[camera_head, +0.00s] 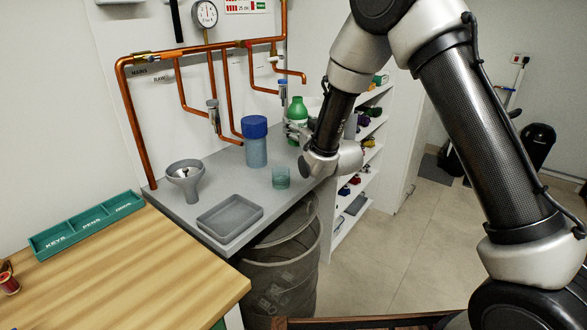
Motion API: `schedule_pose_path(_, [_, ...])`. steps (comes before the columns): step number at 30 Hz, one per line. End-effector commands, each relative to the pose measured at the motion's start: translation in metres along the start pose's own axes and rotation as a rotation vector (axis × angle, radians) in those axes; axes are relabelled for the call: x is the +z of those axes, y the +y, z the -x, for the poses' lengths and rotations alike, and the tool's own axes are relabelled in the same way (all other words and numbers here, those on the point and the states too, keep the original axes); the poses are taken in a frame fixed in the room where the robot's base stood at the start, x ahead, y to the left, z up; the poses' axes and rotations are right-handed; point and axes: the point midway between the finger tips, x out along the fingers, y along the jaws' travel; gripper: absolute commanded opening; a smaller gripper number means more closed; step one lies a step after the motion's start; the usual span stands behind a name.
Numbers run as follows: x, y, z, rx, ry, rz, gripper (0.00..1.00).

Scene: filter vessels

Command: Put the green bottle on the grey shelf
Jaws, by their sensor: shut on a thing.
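The green bottle (297,108) stands upright at the back right of the grey shelf (222,171), below the copper pipes. My gripper (297,128) reaches it from the right and is shut on it. The lower part of the bottle is partly hidden by the gripper and wrist. I cannot tell whether its base touches the shelf.
On the grey shelf are a blue-capped bottle (256,150), a small teal glass (281,178), a grey funnel (185,175) and an empty grey tray (230,218). Copper pipes (127,110) run behind. A dark bin (285,265) stands below. A white shelf unit (349,228) is at right.

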Motion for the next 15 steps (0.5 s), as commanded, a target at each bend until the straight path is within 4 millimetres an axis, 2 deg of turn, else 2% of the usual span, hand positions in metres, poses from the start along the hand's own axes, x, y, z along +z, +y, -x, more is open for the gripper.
schedule_pose_path(1, [0.014, 0.000, 0.000, 0.000, -0.006, 0.000, 0.22])
schedule_pose_path(3, [0.029, 0.000, 0.000, 0.000, -0.006, 0.000, 0.22])
schedule_pose_path(11, [0.060, 0.000, 0.000, 0.001, -0.002, 0.000, 0.22])
schedule_pose_path(15, [0.083, 0.001, 0.001, 0.001, -0.002, 0.000, 0.22])
